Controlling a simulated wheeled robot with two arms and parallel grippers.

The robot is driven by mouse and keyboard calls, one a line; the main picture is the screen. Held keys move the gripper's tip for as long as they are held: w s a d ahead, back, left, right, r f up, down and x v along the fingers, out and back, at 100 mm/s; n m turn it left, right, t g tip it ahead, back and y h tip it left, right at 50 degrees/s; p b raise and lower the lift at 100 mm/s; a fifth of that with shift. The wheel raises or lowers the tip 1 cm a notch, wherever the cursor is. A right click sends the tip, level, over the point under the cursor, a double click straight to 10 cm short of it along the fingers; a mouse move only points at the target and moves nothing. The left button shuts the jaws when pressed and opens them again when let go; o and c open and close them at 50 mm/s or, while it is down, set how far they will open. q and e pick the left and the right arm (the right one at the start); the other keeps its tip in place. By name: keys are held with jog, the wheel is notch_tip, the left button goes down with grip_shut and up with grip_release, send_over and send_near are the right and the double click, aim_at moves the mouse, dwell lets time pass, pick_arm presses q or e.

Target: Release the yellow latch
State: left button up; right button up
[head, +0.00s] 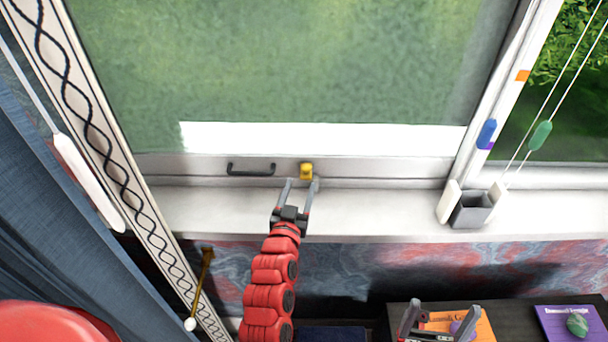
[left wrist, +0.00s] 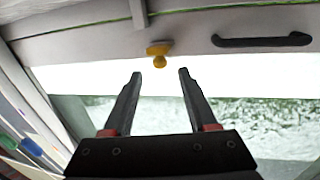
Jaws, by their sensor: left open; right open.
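The yellow latch (head: 306,171) sits on the window's lower frame, just right of a dark handle (head: 251,169). In the left wrist view the latch (left wrist: 158,54) shows with a rounded knob, and the handle (left wrist: 262,40) is to its right. My left gripper (head: 300,184) is open and empty, its two fingers pointing at the latch from the sill side. In the left wrist view the left gripper (left wrist: 159,73) has the knob lined up between its fingertips and a little beyond them. Contact cannot be told. My right gripper (head: 438,308) is open over the dark desk, away from the window.
A white sill (head: 375,212) runs below the window. A grey cup (head: 472,210) stands on it at the right. Cords with a blue tassel (head: 486,134) and a green tassel (head: 540,135) hang there. An orange book (head: 484,326) and a purple book (head: 556,322) lie on the desk (head: 516,317).

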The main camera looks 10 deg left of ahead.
aim_at(305, 172)
pick_arm(q)
jog(key=shift+w+p, duration=0.5)
jog(key=shift+w, duration=2.2)
jog(key=shift+c, duration=0.2)
grip_shut()
